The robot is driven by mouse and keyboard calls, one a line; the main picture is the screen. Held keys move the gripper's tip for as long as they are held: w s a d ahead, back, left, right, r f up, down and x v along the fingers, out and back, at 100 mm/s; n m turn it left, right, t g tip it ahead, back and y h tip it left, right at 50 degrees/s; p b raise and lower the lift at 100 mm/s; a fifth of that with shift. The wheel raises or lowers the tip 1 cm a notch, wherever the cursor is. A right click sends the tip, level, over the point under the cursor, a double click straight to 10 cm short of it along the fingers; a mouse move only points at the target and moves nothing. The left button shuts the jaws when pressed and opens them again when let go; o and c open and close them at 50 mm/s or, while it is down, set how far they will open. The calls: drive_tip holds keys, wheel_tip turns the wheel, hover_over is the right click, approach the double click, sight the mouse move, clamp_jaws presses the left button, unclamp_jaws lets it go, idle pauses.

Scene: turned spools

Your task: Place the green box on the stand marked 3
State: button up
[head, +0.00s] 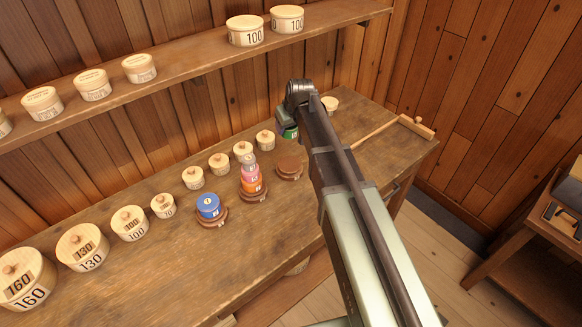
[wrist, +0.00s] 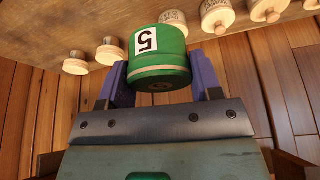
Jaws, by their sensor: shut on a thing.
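The green box (wrist: 160,55) is a green cylinder with a pale band and a white label with a 5, upside down in the wrist view. My gripper (wrist: 160,80) is shut on it, with a purple finger on each side. In the head view a bit of the green box (head: 290,133) shows below my gripper (head: 288,120), partly hidden by my arm. Three round brown stands stand on the bench; their marks are too small to read. The right stand (head: 289,168) is empty. The middle stand (head: 252,193) bears a stack of orange and pink boxes, the left stand (head: 212,219) a blue box.
Several lidded wooden pots, such as the large pot (head: 28,280), line the bench (head: 165,265). A shelf (head: 190,62) with more pots runs along the wall above. A wooden pusher (head: 385,130) lies at the right end. The bench front is clear.

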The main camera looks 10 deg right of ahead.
wheel_tip(320, 180, down, 14)
drive_tip(key=b, duration=1.1)
drive_tip(key=shift+f, duration=0.1)
drive_tip(key=shift+r, duration=0.25)
drive_tip(key=shift+f, duration=0.15)
drive_tip(key=o, duration=1)
drive_tip(key=shift+r, duration=0.3)
drive_tip(key=p+v, duration=1.2)
drive_tip(key=s+m+g, duration=0.1)
drive_tip(key=s, duration=0.6)
drive_tip(key=s+f+m+g, duration=0.1)
drive_tip(key=s, duration=0.7)
drive_tip(key=s+a+m+g+h, duration=0.1)
drive_tip(key=s+g, duration=0.1)
drive_tip(key=s, duration=0.6)
drive_tip(key=shift+s+f+b, duration=0.2)
drive_tip(key=shift+f+b, duration=0.1)
drive_tip(key=shift+b, duration=0.1)
